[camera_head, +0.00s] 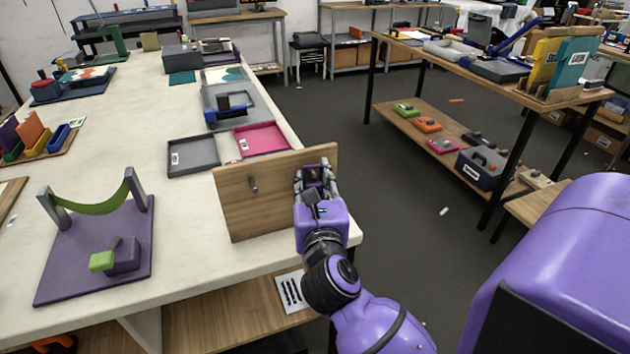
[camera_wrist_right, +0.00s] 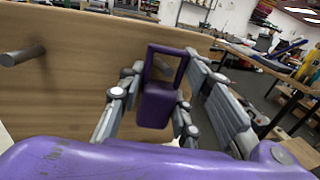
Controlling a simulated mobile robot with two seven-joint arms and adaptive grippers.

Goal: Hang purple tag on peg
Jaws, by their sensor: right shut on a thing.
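The purple tag (camera_wrist_right: 155,106), a solid lower block with an open rectangular loop above, is between the fingers of my right gripper (camera_wrist_right: 160,112) in the wrist view. In the head view my right gripper (camera_head: 314,178) is at the right part of an upright wooden board (camera_head: 228,205), covering most of the tag. A grey peg (camera_head: 253,184) sticks out of the board to the left of the gripper; it also shows in the wrist view (camera_wrist_right: 22,56), apart from the tag. Something greyish shows through the loop; I cannot tell whether it is a second peg. My left gripper is out of view.
The board stands at the right edge of a pale table (camera_head: 190,240). A grey tray (camera_head: 193,168) and a pink tray (camera_head: 262,140) lie behind it. A purple stand with a green strap (camera_head: 100,203) is at left. Open floor lies to the right.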

